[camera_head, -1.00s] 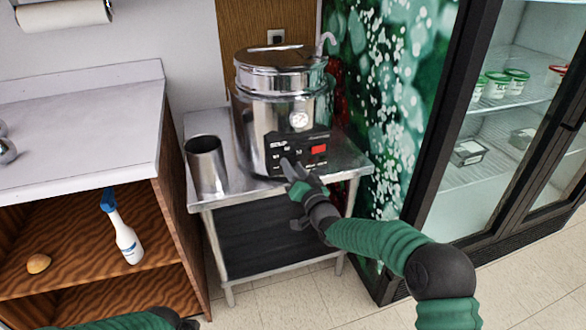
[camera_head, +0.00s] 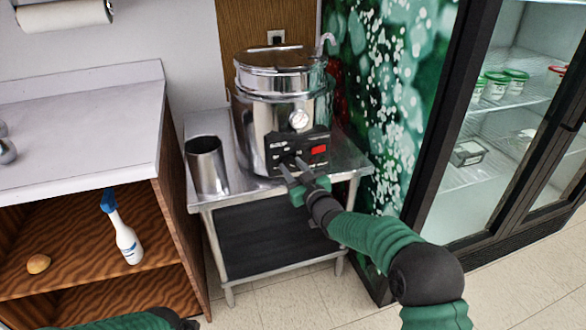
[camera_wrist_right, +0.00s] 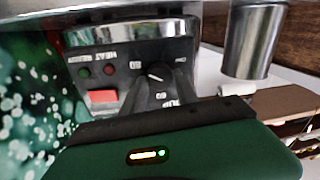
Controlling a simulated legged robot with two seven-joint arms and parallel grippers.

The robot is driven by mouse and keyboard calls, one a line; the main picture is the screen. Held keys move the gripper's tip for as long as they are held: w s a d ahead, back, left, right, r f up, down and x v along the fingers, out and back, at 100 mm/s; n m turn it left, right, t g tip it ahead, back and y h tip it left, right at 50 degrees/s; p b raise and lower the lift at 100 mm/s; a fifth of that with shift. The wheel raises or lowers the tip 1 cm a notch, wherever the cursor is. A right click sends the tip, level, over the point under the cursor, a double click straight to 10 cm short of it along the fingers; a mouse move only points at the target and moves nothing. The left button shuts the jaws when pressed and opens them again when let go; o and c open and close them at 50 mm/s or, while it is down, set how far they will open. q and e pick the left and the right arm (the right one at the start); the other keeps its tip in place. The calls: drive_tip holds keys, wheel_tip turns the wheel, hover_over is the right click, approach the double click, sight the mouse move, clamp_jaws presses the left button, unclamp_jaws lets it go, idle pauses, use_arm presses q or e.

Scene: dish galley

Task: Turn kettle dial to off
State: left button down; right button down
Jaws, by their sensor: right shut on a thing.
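The steel kettle (camera_head: 262,112) stands on a small metal table. Its black control panel (camera_head: 309,139) faces me and carries a red switch (camera_head: 319,149); the panel also shows in the right wrist view (camera_wrist_right: 119,56). The dial (camera_wrist_right: 157,74) sits on the panel beside the red switch, with printed marks around it and a white pointer line. My right gripper (camera_head: 291,168) is at the panel, shut on the dial, and its fingers hide the dial's lower part. My left arm (camera_head: 130,320) shows only at the bottom left edge; its gripper is not clearly visible.
A steel cup (camera_head: 207,167) stands left of the kettle on the metal table (camera_head: 346,163). A wooden shelf unit with a spray bottle (camera_head: 124,232) is at the left. A glass-door fridge (camera_head: 490,150) stands at the right. Floor shows in front.

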drive_tip(key=shift+f, duration=0.5)
drive_tip(key=c, duration=1)
unclamp_jaws()
drive_tip(key=shift+c, duration=0.2)
drive_tip(key=shift+o, duration=0.6)
drive_tip(key=shift+w+r, duration=0.1)
drive_tip(key=shift+r, duration=0.2)
drive_tip(key=p+v, duration=0.3)
drive_tip(key=v, duration=1.4)
